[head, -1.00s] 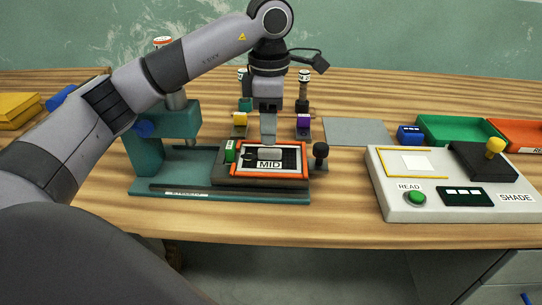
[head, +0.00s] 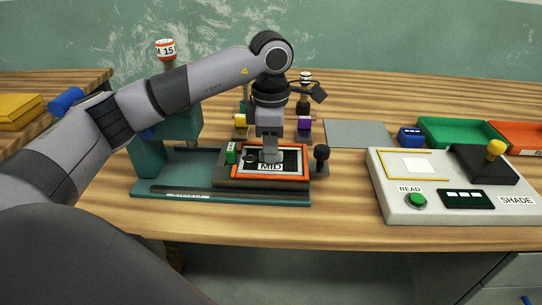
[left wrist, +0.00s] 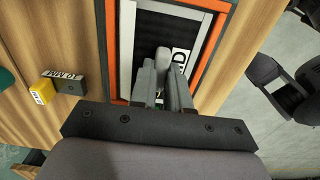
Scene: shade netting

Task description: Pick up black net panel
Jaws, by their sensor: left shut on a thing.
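The black net panel (head: 290,159) lies flat inside an orange-rimmed frame (head: 306,163) on a dark base, with a white MID label on it. The panel also shows in the left wrist view (left wrist: 170,32), where a light grey strip edges it. My left gripper (head: 270,158) points straight down over the panel. Its fingers (left wrist: 164,88) are close together, shut on the panel, and hide part of it and part of the label. I cannot tell whether the panel is lifted at all. My right gripper is in neither view.
A teal press stand (head: 146,158) is at the left, close to my left arm. A black knob (head: 321,153) stands right of the frame. A white SHADE reader box (head: 400,207) is at the right. A grey mat (head: 357,132) lies behind, with green and orange trays further right.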

